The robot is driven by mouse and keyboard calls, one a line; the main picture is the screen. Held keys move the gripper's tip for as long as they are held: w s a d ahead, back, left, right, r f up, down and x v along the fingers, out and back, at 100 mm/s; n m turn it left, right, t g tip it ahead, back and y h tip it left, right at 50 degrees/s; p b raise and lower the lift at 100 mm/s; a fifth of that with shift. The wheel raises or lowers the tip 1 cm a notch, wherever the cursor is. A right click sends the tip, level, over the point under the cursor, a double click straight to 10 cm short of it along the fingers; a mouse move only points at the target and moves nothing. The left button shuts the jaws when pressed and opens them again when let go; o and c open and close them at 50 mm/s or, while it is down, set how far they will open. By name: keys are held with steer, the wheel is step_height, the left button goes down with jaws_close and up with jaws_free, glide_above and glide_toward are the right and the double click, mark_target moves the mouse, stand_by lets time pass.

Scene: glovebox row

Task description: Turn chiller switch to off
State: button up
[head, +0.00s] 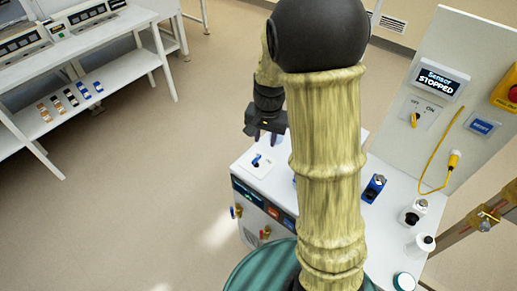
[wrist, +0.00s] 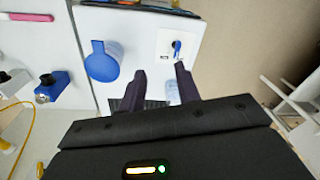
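A blue-handled switch (head: 257,161) sits on a white plate on top of a white unit (head: 252,222) with a dark front display. I take it for the chiller switch, but its labels are too small to read. In the wrist view the switch (wrist: 177,48) lies just beyond the fingertips, its blue handle roughly in line with the right finger. My gripper (head: 265,138) hangs above and close behind the switch in the head view. In the wrist view my gripper (wrist: 160,74) shows two dark fingers apart with nothing between them. The fingers are not touching the switch.
A round blue item (wrist: 103,62) stands left of the fingers. A blue device (head: 373,189) and a yellow cable (head: 446,150) are on the right. My arm hides the bench's middle.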

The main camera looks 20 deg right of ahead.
mark_target(258, 156)
steer(key=w+m+g+p, duration=0.1)
steer(key=w+m, duration=0.3)
steer(key=w, duration=0.4)
steer(key=shift+w+f+p, duration=0.15)
steer(key=shift+f+p, duration=0.15)
steer(key=shift+p, duration=0.2)
steer(key=shift+w+f, duration=0.1)
steer(key=shift+f, duration=0.05)
step_height(258, 156, down, 17)
steer(key=p, duration=0.4)
steer(key=shift+f, duration=0.1)
jaws_close()
